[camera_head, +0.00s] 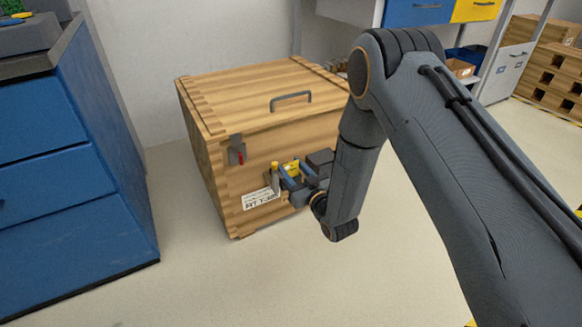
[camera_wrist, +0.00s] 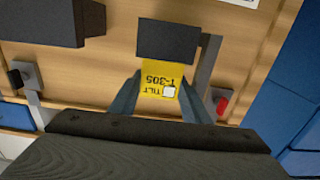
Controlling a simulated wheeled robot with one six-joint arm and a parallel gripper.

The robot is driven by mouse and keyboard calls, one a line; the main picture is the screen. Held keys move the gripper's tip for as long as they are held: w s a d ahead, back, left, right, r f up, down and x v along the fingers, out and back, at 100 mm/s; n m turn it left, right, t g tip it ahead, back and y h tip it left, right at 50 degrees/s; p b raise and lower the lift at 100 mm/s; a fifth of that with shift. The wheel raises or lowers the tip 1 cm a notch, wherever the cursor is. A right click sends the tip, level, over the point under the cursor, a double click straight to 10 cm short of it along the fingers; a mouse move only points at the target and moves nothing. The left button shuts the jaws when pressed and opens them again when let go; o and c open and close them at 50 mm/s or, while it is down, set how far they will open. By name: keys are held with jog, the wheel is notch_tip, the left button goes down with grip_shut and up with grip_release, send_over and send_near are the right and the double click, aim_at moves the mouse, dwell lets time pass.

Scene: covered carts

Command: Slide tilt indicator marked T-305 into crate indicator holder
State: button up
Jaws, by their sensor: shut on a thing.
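The yellow tilt indicator (camera_wrist: 160,79) reads "TILT T-305", upside down in the wrist view; its yellow also shows in the head view (camera_head: 291,168). My gripper (camera_wrist: 163,92) is shut on it, with one blue-grey finger on each side. It is at the front face of the wooden crate (camera_head: 215,178). A dark block (camera_wrist: 168,40) adjoins the indicator's upper end in the wrist view. I cannot tell whether that block is the holder, or whether the indicator touches it. A white label (camera_head: 260,198) with "T-305" is low on the crate's front.
The crate has a grey top handle (camera_head: 290,101) and a front latch with a red part (camera_head: 238,154). A second dark block (camera_wrist: 42,22) is at the wrist view's upper left. Blue drawers (camera_head: 70,185) stand left of the crate. The floor before the crate is clear.

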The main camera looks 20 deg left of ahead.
jog(key=shift+f+b, duration=0.4)
jog(key=shift+f, duration=0.55)
jog(key=o, duration=1.2)
jog(key=shift+s, duration=0.1)
jog(key=p+v, duration=0.2)
jog(key=v, duration=0.5)
jog(key=shift+s+d+p, duration=0.15)
jog(key=shift+d+p, duration=0.2)
jog(key=shift+d, duration=0.05)
